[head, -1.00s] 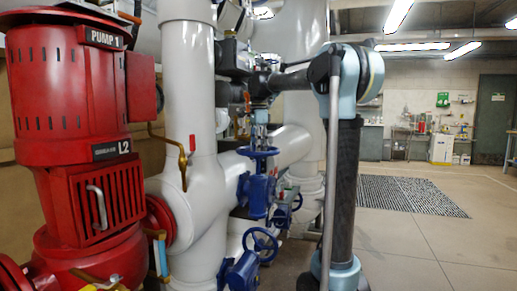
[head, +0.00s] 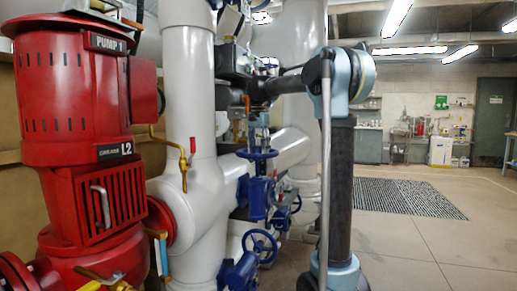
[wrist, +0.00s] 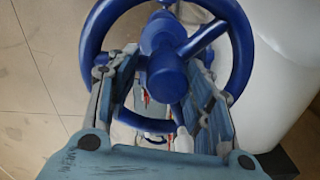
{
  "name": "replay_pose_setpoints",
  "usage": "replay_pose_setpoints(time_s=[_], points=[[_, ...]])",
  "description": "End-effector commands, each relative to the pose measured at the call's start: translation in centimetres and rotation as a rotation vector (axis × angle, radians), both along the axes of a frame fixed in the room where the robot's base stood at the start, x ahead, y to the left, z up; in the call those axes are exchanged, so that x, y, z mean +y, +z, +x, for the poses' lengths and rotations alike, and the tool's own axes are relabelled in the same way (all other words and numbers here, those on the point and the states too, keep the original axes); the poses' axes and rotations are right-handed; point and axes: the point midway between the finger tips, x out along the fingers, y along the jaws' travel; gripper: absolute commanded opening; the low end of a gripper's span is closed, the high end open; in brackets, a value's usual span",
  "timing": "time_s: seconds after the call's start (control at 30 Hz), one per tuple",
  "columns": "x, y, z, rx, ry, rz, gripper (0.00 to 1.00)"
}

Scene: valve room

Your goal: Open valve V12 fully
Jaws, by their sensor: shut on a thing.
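A blue handwheel (wrist: 237,60) with spokes and a round hub fills the top of the wrist view. The fingers of my gripper (wrist: 165,68) straddle its hub, one on each side, and are shut on the wheel. Exact contact points are partly hidden. In the head view, my gripper (head: 259,137) points down onto the upper blue handwheel (head: 257,154), which lies flat above a blue valve body (head: 257,198) on the grey pipe. No V12 tag is readable, so I cannot confirm which valve this is.
A second, tilted blue handwheel (head: 260,246) sits lower down. A red pump (head: 75,95) and a thick grey pipe (head: 190,95) stand at the left. A brass lever (head: 183,170) juts from the pipe. Open floor (head: 420,240) lies to the right.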

Motion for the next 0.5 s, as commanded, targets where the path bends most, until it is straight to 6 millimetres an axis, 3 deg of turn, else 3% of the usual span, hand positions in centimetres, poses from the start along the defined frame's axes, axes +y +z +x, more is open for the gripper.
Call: replay_pose_setpoints(time_s=[0.03, 0.27, 0.5], points=[[0.83, -0.36, 0.01, 0.001, 0.021, 0.013, 0.2], [0.72, -0.48, 0.14, 0.002, 0.214, 0.012, 0.28], [0.1, -0.53, 0.23, 0.003, 0.445, 0.01, 0.22]])
